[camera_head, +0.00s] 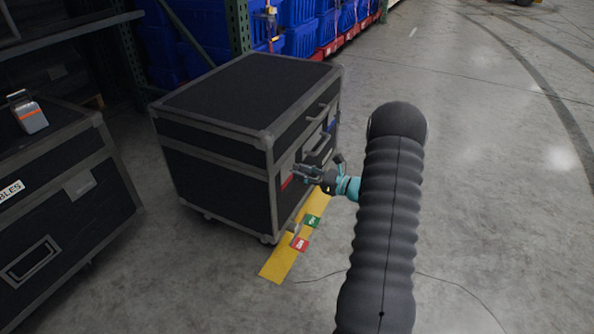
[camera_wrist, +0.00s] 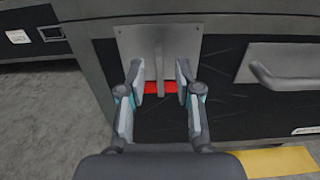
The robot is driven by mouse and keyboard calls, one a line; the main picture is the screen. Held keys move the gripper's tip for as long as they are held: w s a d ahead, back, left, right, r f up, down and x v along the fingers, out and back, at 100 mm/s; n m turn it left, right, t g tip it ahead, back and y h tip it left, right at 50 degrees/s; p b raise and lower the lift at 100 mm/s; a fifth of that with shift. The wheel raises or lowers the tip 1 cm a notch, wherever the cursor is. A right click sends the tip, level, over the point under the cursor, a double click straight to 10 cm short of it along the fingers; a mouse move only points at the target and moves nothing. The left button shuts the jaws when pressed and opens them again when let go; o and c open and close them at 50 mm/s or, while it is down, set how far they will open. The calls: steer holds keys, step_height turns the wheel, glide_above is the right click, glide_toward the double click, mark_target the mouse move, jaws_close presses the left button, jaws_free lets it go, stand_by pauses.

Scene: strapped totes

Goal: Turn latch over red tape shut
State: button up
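The black flight case (camera_head: 225,180) with grey edges stands on the floor at the middle left. On its front is a latch plate (camera_wrist: 187,40) with an upright grey latch handle (camera_wrist: 159,62), seen in the wrist view. Red tape (camera_wrist: 150,87) shows just below the plate, behind the handle; a bit of it also shows in the head view (camera_head: 287,182). My gripper (camera_wrist: 160,75) is open, with one finger on each side of the latch handle. I cannot tell whether either finger touches it.
Yellow floor tape (camera_head: 273,268) with a red tag (camera_head: 300,244) and a green tag (camera_head: 312,221) runs by the case. Another case (camera_head: 65,200) stands at left. The floor to the right is clear.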

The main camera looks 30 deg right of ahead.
steer(key=shift+x, duration=1.3)
steer(key=shift+c, duration=0.2)
jaws_close()
